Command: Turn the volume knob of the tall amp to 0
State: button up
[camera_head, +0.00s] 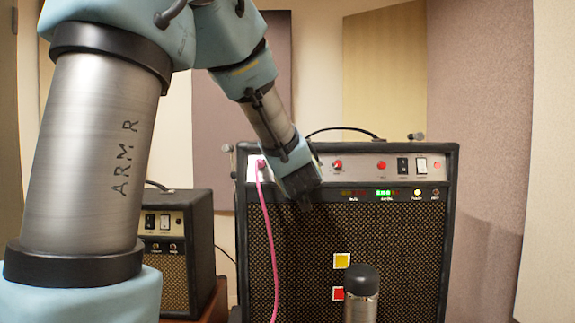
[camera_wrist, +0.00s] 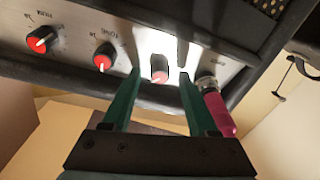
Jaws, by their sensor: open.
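The tall amp (camera_head: 345,235) stands ahead, with a black grille and a silver control panel along its top. My gripper (camera_head: 303,203) is in front of the panel's left part and hides some of it. In the wrist view my gripper (camera_wrist: 160,76) is open, with its two green fingers on either side of a red-faced knob (camera_wrist: 159,70). A gap shows between the knob and each finger. This knob is the one nearest the pink plug, and glare hides its label. The tone knob (camera_wrist: 103,58) and another red knob (camera_wrist: 42,40) sit farther left.
The pink plug (camera_wrist: 218,112) is close beside my right finger in the wrist view; its pink cable (camera_head: 269,235) hangs down the amp front. A smaller amp (camera_head: 178,250) stands at left. A capped cylinder (camera_head: 361,290) is in front at bottom. Walls flank the amp.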

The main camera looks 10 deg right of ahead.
grip_shut()
dwell(0.3)
jog(key=shift+n, duration=0.4)
